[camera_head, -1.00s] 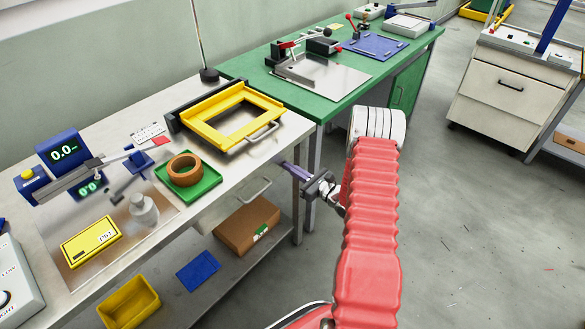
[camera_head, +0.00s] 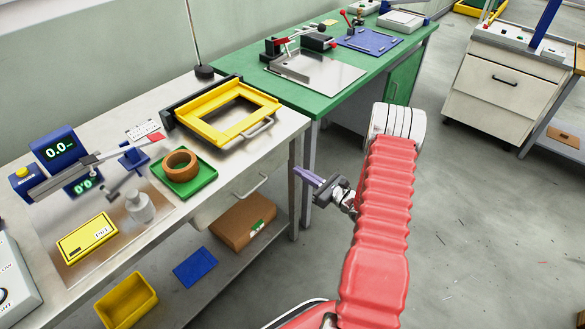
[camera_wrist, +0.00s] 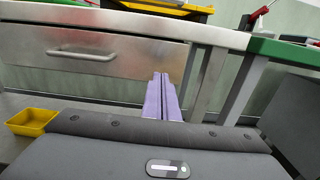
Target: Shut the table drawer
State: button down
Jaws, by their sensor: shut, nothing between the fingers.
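The table drawer (camera_head: 212,207) sits under the steel tabletop, its pale front and bar handle (camera_head: 250,187) facing the aisle. In the wrist view the drawer front (camera_wrist: 120,66) lies just below the tabletop edge, with its handle (camera_wrist: 82,54) at left. It looks close to flush; I cannot tell whether a small gap is left. My gripper (camera_head: 298,171) is shut and empty, its purple fingers pointing toward the table's right-hand corner, beside the leg and right of the handle. The fingers also show in the wrist view (camera_wrist: 160,76), overlapping the drawer front's right end; contact is not visible.
The steel table (camera_head: 225,170) carries a yellow frame (camera_head: 228,137), a green tray (camera_head: 205,182) and a gauge. A cardboard box (camera_head: 226,228) and yellow bin (camera_head: 125,301) are on its lower shelf. A green bench (camera_head: 318,98) adjoins behind.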

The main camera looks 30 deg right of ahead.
jog(key=v, duration=0.6)
jog(key=shift+s, duration=0.4)
jog(key=shift+d+f, duration=0.1)
